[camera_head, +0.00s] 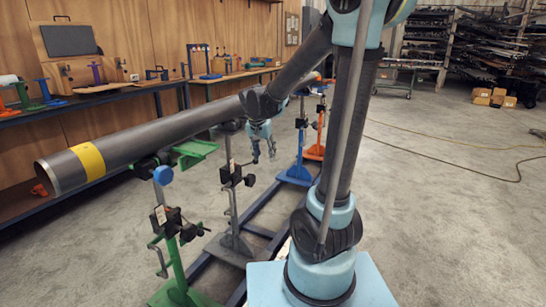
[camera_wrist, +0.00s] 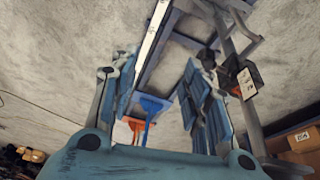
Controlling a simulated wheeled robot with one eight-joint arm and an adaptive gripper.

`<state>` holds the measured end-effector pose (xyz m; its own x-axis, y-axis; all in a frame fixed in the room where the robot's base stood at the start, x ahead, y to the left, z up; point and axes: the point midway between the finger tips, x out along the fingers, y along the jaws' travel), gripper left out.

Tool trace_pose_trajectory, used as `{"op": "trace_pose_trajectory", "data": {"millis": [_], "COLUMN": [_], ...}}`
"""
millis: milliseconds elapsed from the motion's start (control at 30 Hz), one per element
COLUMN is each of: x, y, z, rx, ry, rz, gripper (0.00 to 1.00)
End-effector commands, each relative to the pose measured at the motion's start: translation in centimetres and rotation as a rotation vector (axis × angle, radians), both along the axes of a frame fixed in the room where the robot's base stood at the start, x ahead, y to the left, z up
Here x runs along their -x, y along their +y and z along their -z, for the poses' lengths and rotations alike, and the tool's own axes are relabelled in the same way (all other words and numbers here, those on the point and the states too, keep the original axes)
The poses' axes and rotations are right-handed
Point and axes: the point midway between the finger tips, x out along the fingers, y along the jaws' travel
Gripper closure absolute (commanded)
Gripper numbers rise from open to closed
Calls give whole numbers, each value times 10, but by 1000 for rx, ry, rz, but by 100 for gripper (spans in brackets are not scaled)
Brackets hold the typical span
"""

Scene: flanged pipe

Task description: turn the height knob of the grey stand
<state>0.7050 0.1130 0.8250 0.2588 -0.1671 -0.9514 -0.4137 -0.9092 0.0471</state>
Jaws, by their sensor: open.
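The grey stand (camera_head: 235,243) stands on the floor rails beneath the pipe. Its dark clamp block (camera_head: 231,175) sits on the post, and the black height knob (camera_head: 250,180) sticks out to the right of the block. My gripper (camera_head: 264,158) hangs just above and to the right of the knob, fingers pointing down and apart. In the wrist view my gripper (camera_wrist: 160,58) is open and empty. There the labelled block (camera_wrist: 246,83) lies right of the right finger, and a dark part, likely the knob (camera_wrist: 207,57), shows by that finger's tip, partly hidden.
The long grey pipe (camera_head: 170,130) with a yellow band runs close above. The green stand (camera_head: 175,265) is in front; the blue stand (camera_head: 299,150) and orange stand (camera_head: 318,135) are behind. A workbench (camera_head: 130,88) lines the left wall. Open floor lies right.

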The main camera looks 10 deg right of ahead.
Motion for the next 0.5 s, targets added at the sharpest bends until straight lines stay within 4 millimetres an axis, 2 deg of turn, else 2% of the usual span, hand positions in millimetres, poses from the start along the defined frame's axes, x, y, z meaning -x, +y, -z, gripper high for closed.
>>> {"op": "trace_pose_trajectory", "data": {"millis": [233, 500], "x": [24, 39], "y": [-19, -30], "z": [-5, -7], "rx": [-3, -4], "ry": [17, 29], "rz": [-33, -59], "gripper": [57, 57]}}
